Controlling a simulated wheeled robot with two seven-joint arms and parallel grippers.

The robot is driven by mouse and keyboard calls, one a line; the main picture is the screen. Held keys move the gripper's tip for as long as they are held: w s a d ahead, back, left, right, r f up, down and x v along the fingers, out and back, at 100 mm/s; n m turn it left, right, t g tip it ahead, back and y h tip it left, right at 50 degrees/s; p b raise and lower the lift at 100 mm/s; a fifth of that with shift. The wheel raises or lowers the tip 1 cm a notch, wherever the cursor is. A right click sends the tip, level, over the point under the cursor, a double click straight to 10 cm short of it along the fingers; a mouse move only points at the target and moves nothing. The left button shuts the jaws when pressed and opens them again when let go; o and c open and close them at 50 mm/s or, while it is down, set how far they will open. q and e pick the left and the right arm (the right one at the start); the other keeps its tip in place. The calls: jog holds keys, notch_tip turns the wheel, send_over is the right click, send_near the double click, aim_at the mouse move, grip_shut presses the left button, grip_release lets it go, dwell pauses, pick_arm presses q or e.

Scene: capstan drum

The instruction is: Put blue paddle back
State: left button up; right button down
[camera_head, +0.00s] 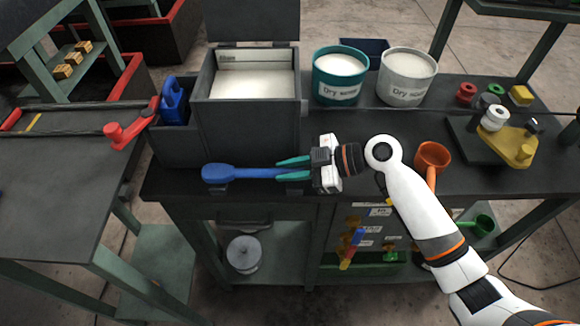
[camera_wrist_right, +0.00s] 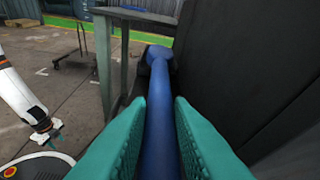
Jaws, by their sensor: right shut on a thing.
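The blue paddle (camera_head: 240,173) lies level in front of the dark open-lidded bin (camera_head: 255,95), its wide end pointing left. My right gripper (camera_head: 293,168) has its teal fingers shut on the handle near the right end. In the right wrist view the paddle's blue shaft (camera_wrist_right: 160,110) runs away between the two teal fingers (camera_wrist_right: 160,135), with a dark wall close on the right. Whether the paddle touches the bench I cannot tell.
An orange scoop (camera_head: 432,156) is right of my wrist. A blue object (camera_head: 174,100) sits in a side holder left of the bin. A red handle (camera_head: 124,133) is further left.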

jog(key=shift+f, duration=0.1)
jog(key=shift+f+b, duration=0.4)
jog(key=shift+b, duration=0.15)
jog(key=c, duration=1.5)
grip_release()
jog(key=shift+r, duration=0.1)
jog(key=shift+o, duration=1)
jog(key=shift+r+p, duration=0.3)
jog(key=shift+p, duration=0.35)
jog(key=b+v, duration=0.3)
jog(key=v, duration=0.7)
jog(key=shift+d, duration=0.4)
jog(key=shift+d+r, duration=0.45)
jog(key=shift+d, duration=0.1)
